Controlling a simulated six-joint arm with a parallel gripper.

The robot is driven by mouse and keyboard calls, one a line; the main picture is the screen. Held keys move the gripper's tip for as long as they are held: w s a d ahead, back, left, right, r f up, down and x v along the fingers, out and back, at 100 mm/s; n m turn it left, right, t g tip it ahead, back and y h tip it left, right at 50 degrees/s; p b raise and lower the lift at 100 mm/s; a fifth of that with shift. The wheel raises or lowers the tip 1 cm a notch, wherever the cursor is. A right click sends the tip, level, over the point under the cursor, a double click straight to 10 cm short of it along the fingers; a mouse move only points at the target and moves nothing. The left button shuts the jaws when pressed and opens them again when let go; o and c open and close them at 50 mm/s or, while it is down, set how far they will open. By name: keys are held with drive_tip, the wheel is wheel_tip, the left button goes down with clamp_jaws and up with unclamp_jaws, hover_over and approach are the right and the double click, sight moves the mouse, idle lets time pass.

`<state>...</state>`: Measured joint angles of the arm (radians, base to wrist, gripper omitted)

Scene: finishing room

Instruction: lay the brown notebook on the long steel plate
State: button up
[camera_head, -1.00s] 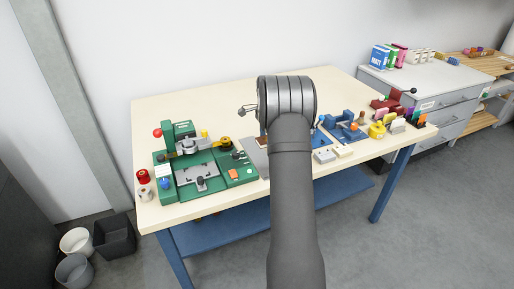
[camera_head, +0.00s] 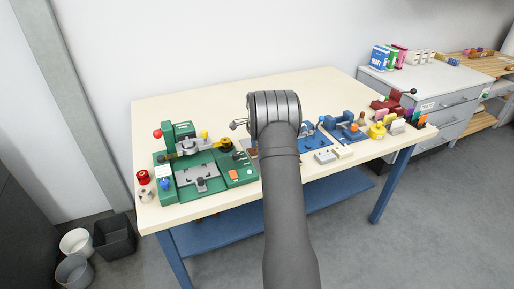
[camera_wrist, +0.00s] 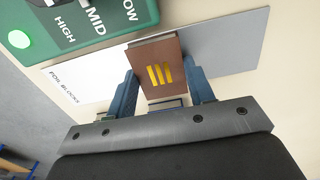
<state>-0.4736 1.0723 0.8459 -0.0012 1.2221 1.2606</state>
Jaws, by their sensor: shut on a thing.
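The brown notebook (camera_wrist: 158,55) has gold bars on its cover and shows in the wrist view between the two blue fingers of my gripper (camera_wrist: 160,75). My gripper is shut on it. The long steel plate (camera_wrist: 232,45) shows as a flat grey sheet behind the notebook, reaching to the right. I cannot tell whether the notebook touches the plate or is held above it.
A green unit (camera_wrist: 80,20) lettered HIGH, MID, LOW, with a lit green button, stands close to the left. A white strip (camera_wrist: 85,85) bears lettering. In the head view a green machine (camera_head: 215,185) is left and blue fixtures (camera_head: 345,125) are right. The table's back is clear.

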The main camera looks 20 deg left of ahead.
drive_tip(key=o, duration=0.9)
wheel_tip(320, 180, up, 12)
drive_tip(key=shift+r, duration=0.1)
wheel_tip(320, 180, down, 12)
drive_tip(key=shift+w+r, duration=0.1)
drive_tip(key=shift+r, duration=1.7)
